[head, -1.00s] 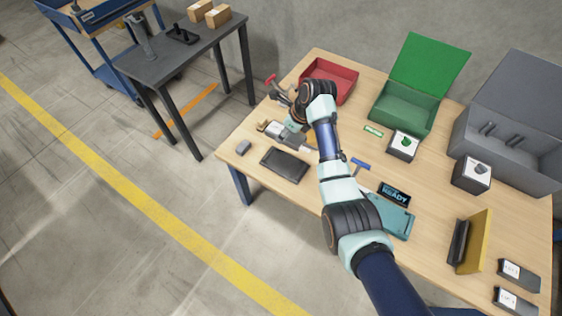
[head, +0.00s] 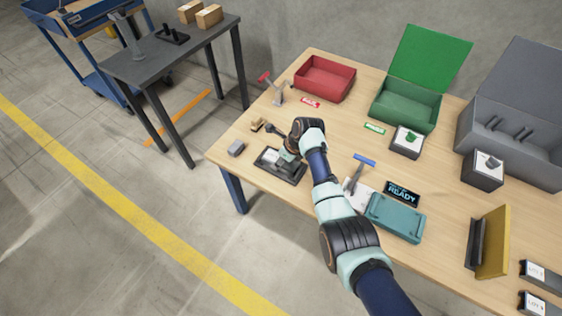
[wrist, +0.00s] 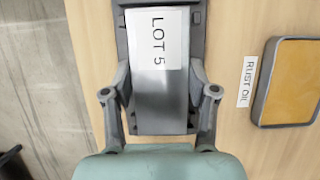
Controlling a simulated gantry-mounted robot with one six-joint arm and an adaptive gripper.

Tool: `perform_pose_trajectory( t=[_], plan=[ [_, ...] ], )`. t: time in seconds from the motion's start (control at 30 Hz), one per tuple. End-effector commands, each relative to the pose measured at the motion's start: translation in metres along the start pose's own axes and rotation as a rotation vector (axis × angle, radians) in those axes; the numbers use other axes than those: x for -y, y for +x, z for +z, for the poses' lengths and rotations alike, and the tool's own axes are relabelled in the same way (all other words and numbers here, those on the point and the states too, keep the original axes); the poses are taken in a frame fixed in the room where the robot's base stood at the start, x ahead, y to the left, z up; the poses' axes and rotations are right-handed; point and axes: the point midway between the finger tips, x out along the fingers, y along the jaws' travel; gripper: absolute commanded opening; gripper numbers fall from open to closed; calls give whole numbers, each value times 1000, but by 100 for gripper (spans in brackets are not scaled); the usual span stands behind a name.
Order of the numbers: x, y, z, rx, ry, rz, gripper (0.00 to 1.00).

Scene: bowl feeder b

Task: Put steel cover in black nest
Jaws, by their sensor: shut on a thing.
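The steel cover (wrist: 160,95), a flat silvery plate with a white "LOT 5" label, lies between the fingers of my gripper (wrist: 160,80) in the wrist view. My gripper is shut on it. In the head view, my gripper (head: 286,154) is low over the black nest (head: 292,179), a dark shallow tray near the table's front left edge. A dark grey frame edge of the nest (wrist: 122,30) shows beside and behind the cover in the wrist view. I cannot tell whether the cover touches the nest floor; my gripper hides part of it.
A tan pad in a dark frame (wrist: 290,82), labelled "RUST OIL", lies right of the cover. A small grey block (head: 236,148) is left of the nest.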

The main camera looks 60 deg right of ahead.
Motion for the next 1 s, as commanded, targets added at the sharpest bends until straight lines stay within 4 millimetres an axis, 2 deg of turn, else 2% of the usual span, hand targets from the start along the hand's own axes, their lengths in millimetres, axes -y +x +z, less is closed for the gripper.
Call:
perform_pose_trajectory(
  t=[0.23,0.27,0.4,0.77,0.87,1.0],
  plan=[
    [0,1,0,0,0,0,8],
    [0,1,-1,-1,0,0,61],
    [0,1,0,0,0,0,83],
    [0,-5,2,1,0,-1,83],
    [0,-24,4,1,0,-1,83],
    [1,-62,4,1,1,-2,83]
  ],
)
